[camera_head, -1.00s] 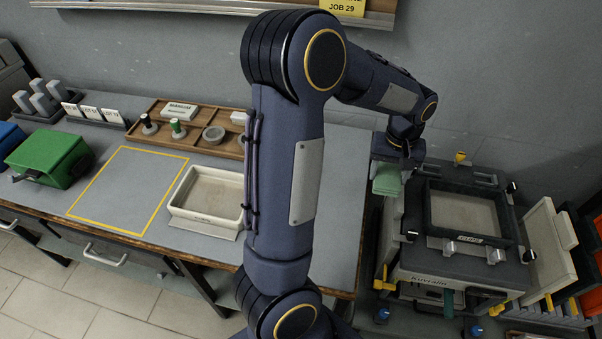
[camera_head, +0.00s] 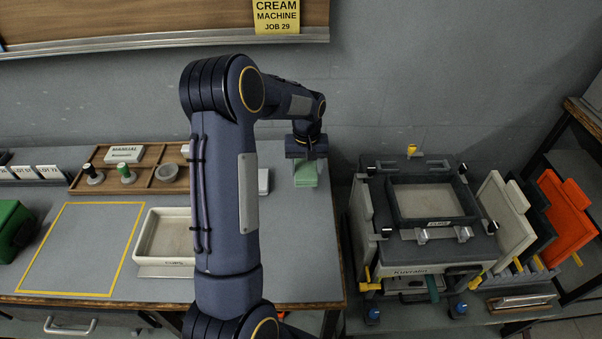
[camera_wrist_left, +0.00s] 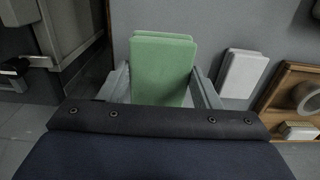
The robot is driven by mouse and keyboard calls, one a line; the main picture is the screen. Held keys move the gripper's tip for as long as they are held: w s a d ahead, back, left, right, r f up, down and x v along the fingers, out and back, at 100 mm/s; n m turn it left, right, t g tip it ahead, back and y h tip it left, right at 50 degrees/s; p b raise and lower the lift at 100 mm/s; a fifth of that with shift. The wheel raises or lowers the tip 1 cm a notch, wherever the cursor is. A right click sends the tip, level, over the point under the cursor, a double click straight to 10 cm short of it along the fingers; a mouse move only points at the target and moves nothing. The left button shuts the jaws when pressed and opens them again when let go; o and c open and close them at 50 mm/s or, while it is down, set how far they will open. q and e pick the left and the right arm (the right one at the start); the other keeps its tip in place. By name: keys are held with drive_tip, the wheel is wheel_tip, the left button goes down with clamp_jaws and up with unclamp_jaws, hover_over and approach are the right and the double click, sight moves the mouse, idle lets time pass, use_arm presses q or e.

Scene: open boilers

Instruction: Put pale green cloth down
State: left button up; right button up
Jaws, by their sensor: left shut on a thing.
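The pale green cloth (camera_head: 306,175) is a folded pad held by my left gripper (camera_head: 306,160) over the right part of the grey workbench, near its back edge. In the left wrist view the cloth (camera_wrist_left: 163,68) stands between the two grey fingers of my left gripper (camera_wrist_left: 162,88), which is shut on it. I cannot tell whether its lower edge touches the bench top. My right gripper is not in view.
A white block (camera_wrist_left: 243,72) lies beside the cloth, next to a wooden tray (camera_wrist_left: 290,85). A cream tray (camera_head: 166,238) and a yellow-outlined area (camera_head: 80,250) are further left. The cream machine (camera_head: 425,225) stands right of the bench. Bench front is clear.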

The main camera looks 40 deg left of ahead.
sight(302, 162)
use_arm(q)
drive_tip(key=a+f, duration=0.1)
drive_tip(key=w+a+f, duration=0.1)
drive_tip(key=a+f, duration=0.1)
drive_tip(key=f, duration=0.1)
drive_tip(key=shift+w+f+p, duration=0.1)
drive_tip(key=shift+w+p, duration=0.25)
drive_tip(key=shift+p, duration=0.05)
drive_tip(key=shift+f, duration=1.55)
drive_tip(key=shift+f, duration=0.25)
drive_tip(key=o, duration=0.9)
drive_tip(key=shift+r, duration=0.1)
